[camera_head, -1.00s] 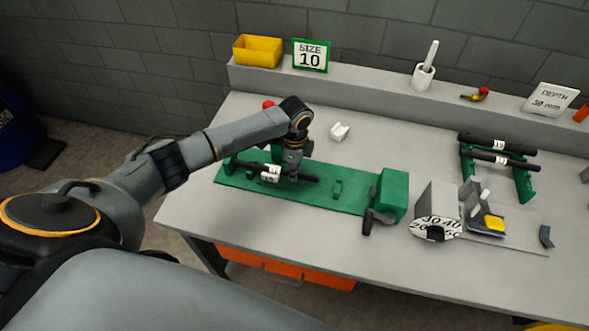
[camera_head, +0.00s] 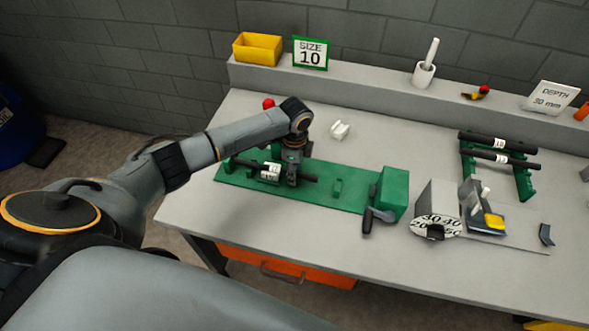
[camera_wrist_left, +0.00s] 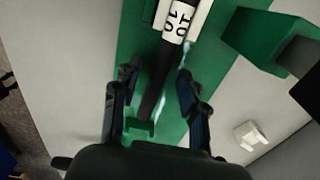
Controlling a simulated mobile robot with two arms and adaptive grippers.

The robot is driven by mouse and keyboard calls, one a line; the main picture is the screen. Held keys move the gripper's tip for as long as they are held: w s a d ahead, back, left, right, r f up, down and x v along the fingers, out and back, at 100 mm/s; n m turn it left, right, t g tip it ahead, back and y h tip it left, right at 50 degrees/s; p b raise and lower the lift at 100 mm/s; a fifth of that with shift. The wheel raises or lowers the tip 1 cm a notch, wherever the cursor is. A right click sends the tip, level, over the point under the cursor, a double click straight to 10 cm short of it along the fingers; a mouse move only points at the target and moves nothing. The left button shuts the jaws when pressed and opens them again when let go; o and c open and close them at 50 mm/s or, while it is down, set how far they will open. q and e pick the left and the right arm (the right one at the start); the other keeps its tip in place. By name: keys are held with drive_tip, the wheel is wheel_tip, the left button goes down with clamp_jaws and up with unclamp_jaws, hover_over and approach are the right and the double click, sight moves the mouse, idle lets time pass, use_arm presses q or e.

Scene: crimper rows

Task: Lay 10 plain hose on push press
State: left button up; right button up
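The push press is a long green base (camera_head: 345,197) with a green box (camera_head: 392,190) and a dark crank handle (camera_head: 369,220) at its right end. A black hose (camera_head: 307,178) with a white label lies along the left part of the base. In the left wrist view the hose (camera_wrist_left: 157,90) runs between my fingers, its label reading as 10 or 16. My left gripper (camera_head: 292,182) is down over the hose, right of the label. Its fingers (camera_wrist_left: 160,72) stand apart on both sides, with gaps to the hose. My right gripper is out of view.
A green rack (camera_head: 523,183) at right holds two labelled black hoses (camera_head: 497,142). A gauge with a numbered dial (camera_head: 436,227) stands before it. A small white block (camera_head: 340,131) lies behind the press. The back ledge carries a yellow bin (camera_head: 257,48) and a "SIZE 10" sign (camera_head: 310,54).

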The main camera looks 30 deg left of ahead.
use_arm(q)
drive_tip(key=shift+r, duration=0.15)
wheel_tip(320, 180, up, 12)
idle(0.5)
idle(0.3)
